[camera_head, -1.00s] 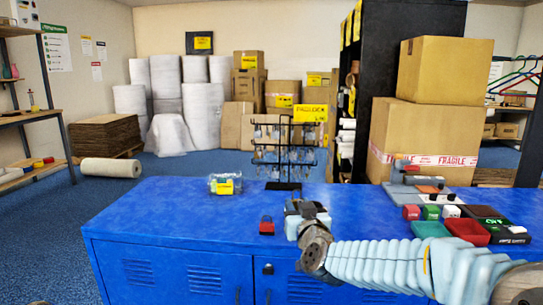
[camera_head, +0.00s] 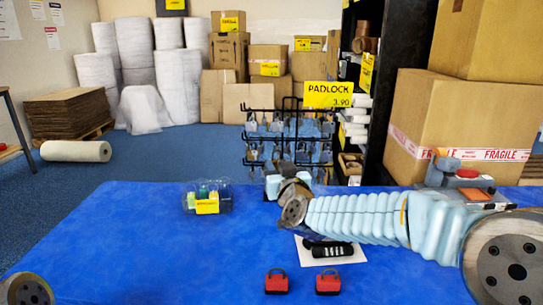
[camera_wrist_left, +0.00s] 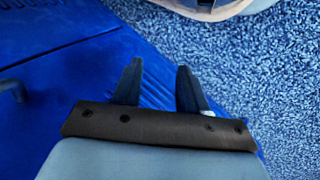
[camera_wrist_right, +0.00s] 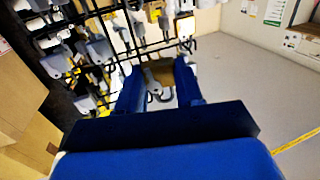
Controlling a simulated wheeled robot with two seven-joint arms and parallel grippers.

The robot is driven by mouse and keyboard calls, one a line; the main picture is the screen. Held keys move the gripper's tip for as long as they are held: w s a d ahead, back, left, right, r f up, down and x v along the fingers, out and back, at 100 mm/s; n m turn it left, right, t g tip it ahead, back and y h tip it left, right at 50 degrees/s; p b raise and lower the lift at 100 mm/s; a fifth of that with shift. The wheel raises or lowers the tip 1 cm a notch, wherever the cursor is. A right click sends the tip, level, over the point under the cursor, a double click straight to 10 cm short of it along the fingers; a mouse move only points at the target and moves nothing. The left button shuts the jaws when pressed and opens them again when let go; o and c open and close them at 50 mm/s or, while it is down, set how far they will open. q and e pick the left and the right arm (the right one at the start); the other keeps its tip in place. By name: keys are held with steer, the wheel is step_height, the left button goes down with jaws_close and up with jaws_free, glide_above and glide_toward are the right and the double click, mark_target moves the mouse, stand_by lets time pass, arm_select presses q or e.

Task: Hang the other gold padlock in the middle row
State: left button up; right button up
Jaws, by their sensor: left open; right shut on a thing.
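My right gripper (camera_head: 273,186) is low in front of the black wire rack (camera_head: 247,146) in the head view. In the right wrist view it (camera_wrist_right: 158,82) is shut on a gold padlock (camera_wrist_right: 160,74), with a grey shackle showing between the fingers. The rack's bars (camera_wrist_right: 133,46) and several hanging grey padlocks (camera_wrist_right: 98,52) are close by, left of and beyond the fingers. I cannot tell whether the held padlock touches a hook. Which hung padlocks are gold is too small to tell in the head view. My left gripper (camera_wrist_left: 156,72) is open and empty, beside the blue cabinet, above carpet.
A yellow PADLOCK sign (camera_head: 332,95) tops the rack. A clear basket (camera_head: 226,200) of padlocks stands left of my right gripper. Two red padlocks (camera_head: 276,282) (camera_head: 328,283) stand at the front of the blue top. A FRAGILE carton (camera_head: 430,115) is at right. The top's left is clear.

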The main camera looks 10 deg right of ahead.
steer(key=shift+w, duration=0.4)
steer(key=shift+w+d+f+b, duration=0.2)
steer(key=shift+w+d+b, duration=0.15)
steer(key=shift+w, duration=1)
steer(key=shift+w+d+f+b, duration=0.25)
steer(key=shift+w+d, duration=0.25)
steer(key=shift+w, duration=0.9)
steer(key=shift+w+d+f+b, duration=0.25)
steer(key=shift+w+d, duration=0.15)
steer(key=shift+w, duration=0.95)
steer(key=o, duration=1)
